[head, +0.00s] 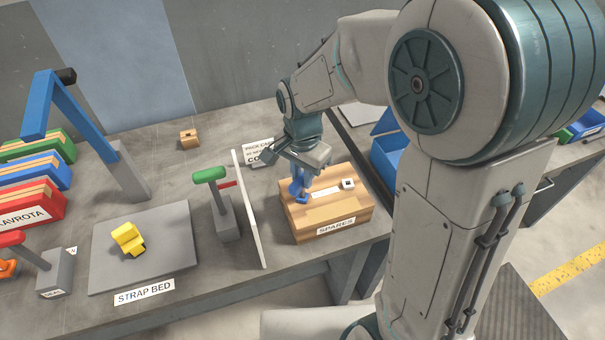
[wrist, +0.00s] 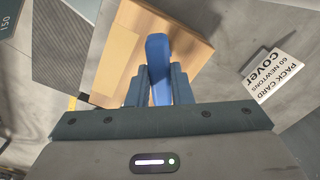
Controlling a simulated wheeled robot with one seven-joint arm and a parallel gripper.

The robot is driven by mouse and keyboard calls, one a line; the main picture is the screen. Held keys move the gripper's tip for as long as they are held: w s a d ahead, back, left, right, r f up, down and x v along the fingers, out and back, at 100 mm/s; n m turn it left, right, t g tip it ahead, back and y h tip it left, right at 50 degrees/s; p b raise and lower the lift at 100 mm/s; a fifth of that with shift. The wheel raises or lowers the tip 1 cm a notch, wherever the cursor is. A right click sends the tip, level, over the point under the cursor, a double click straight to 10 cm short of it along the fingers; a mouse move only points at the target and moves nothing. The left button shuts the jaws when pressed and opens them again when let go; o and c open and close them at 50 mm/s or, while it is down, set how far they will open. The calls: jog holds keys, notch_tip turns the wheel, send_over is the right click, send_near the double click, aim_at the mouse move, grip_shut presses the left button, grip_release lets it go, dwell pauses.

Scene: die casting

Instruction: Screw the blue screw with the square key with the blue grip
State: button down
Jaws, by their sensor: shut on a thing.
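My gripper (head: 305,160) points down over the left part of a wooden block labelled SPARES (head: 335,230). It is shut on a blue piece (head: 301,189), which looks like the blue grip of the key. In the wrist view the blue grip (wrist: 158,62) stands between the two fingers (wrist: 158,90), above the wooden block (wrist: 112,65). The lower end of the blue piece is at the block's top; whether it touches cannot be told. I cannot make out the blue screw or the key's square end.
A small white part with a dark hole (head: 348,184) sits on the block. A white upright panel (head: 250,210) and a green-handled post (head: 222,200) stand left. A grey plate bears a yellow piece (head: 129,238).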

jog(key=shift+n, duration=0.6)
jog(key=shift+r+p, duration=1.15)
jog(key=shift+r, duration=0.35)
jog(key=shift+n, duration=0.3)
jog(key=n, duration=0.4)
jog(key=shift+n, duration=0.3)
jog(key=n, duration=0.5)
jog(key=shift+n+p, duration=0.3)
jog(key=shift+n, duration=0.1)
jog(key=n+p, duration=0.1)
jog(key=n, duration=0.4)
jog(key=shift+n, duration=0.4)
jog(key=n+p, duration=0.1)
jog(key=n, duration=0.3)
